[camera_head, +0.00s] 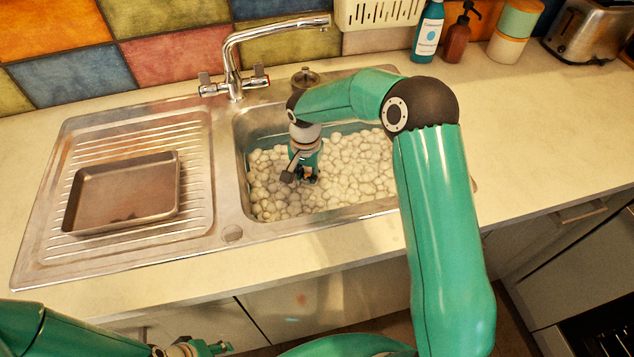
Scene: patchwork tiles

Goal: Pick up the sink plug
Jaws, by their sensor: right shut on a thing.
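My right gripper (303,178) reaches down into the sink basin (240,190), its fingertips at the white foam (350,170). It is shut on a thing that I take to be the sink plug. The plug itself does not show; foam and the gripper hide it. My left gripper (212,348) is low at the bottom edge, in front of the counter and away from the sink. It is small and partly cut off, so its opening is unclear.
A chrome tap (233,70) stands behind the basin, near a small dark metal lidded thing (306,77). A metal tray (125,192) lies on the ribbed drainer. The right counter is clear.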

